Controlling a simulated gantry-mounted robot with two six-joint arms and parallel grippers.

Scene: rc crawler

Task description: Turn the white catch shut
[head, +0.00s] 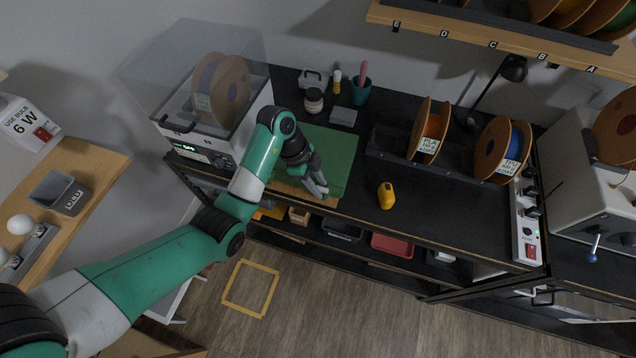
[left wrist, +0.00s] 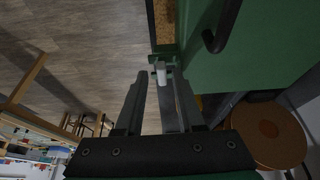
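A green case (head: 335,150) lies on the black workbench, and its green side fills the upper right of the left wrist view (left wrist: 270,50), with a black handle (left wrist: 222,28). The small white catch (left wrist: 161,73) is on the case's edge in the left wrist view. My left gripper (head: 321,190) is at the front edge of the case. In the left wrist view its fingers (left wrist: 160,85) stand apart, with the catch between or just beyond the tips; contact cannot be told. The catch is not clear in the head view. My right gripper is out of view.
A lidded box with a spool (head: 222,90) stands left of the case. A jar (head: 313,100) and a teal cup (head: 361,92) stand behind it. Spools (head: 428,130) and a yellow object (head: 386,195) are to the right. The bench front around the yellow object is clear.

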